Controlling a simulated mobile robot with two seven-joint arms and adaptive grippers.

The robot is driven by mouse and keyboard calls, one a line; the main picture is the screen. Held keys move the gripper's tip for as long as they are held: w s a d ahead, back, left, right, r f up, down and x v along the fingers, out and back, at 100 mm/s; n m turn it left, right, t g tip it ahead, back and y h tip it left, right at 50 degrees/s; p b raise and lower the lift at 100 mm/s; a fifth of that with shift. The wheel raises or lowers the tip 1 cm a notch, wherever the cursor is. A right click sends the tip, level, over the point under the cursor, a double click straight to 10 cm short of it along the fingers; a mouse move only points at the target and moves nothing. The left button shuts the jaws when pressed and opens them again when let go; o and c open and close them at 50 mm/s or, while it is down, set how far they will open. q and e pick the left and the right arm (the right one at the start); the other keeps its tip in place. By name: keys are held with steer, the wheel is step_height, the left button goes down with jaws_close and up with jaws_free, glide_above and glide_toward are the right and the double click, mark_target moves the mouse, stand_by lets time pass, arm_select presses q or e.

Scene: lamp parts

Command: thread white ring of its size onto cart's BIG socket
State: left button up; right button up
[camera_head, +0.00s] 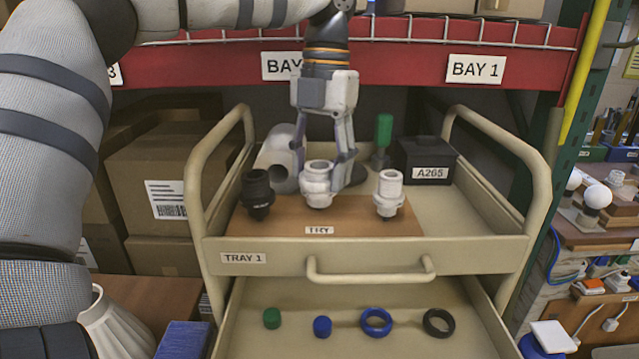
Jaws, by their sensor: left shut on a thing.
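The cart's top tray (366,261) holds a brown board (345,224) with three sockets: a black one (257,195) at left, a big white one (318,197) in the middle and a smaller white one (389,195) at right. My left gripper (328,171) reaches down from above and is shut on a white ring (319,170) at the top of the big socket. The ring looks level and in line with the socket. White on white, I cannot tell how far it sits over the thread. My right gripper is not in view.
A grey shade-like part (281,163), a green-handled tool (383,136) and a black A265 box (426,160) stand behind the sockets. Cart handles rise at both sides.

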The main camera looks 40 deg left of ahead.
arm_select(q)
steer(key=shift+m, duration=0.8)
steer(key=o, duration=1.5)
steer(key=shift+m, duration=0.4)
step_height(320, 180, up, 12)
steer(key=w, duration=0.1)
steer(key=shift+w+d+f, duration=0.15)
steer(key=shift+w, duration=0.05)
